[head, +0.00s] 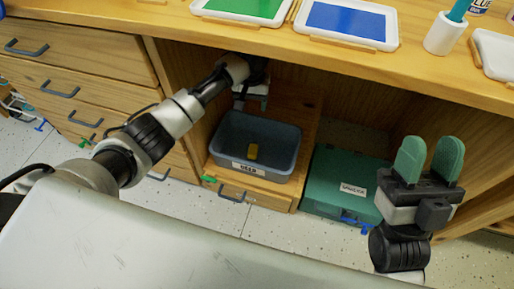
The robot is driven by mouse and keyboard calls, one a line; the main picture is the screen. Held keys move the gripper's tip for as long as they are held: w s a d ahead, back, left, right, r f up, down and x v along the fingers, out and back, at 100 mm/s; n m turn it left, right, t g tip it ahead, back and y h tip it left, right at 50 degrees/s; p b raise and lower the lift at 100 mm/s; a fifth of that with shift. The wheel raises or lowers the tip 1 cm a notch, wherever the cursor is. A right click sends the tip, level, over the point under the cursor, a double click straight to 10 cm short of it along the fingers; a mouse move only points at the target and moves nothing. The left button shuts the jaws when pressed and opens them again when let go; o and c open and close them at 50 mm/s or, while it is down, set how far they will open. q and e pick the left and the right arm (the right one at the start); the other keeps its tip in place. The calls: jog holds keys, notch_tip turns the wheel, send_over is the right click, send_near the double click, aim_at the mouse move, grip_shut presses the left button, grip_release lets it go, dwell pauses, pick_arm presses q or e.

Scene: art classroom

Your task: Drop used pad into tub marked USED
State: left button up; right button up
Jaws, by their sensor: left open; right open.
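A dark grey-blue tub (228,158) with a white label reading USED stands on a wooden shelf or drawer inside the open cabinet. A small yellow pad (252,152) lies on the tub's floor, apart from any gripper. My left gripper (250,103) is at the back edge of the tub, above it and partly hidden by the wrist and the cabinet's shade; it is open. My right gripper (428,160) is raised at the right with its green fingers pointing up, open and empty.
A green case (338,168) with a white label stands right of the tub. The countertop above holds a green pad tray (243,8), a blue pad tray (346,22) and a white cup (443,36). Closed drawers (75,60) are at the left.

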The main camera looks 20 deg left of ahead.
jog(key=shift+w+a+f+g+h+p, duration=0.1)
jog(key=shift+w+f+g+h+p, duration=0.4)
jog(key=shift+w+f+g, duration=0.55)
jog(key=shift+w+a+f+g+h+p, duration=0.1)
jog(key=shift+w+f+g+h+p, duration=0.5)
jog(key=shift+w+g, duration=0.7)
jog(key=shift+s+f, duration=0.15)
jog(key=shift+f, duration=0.05)
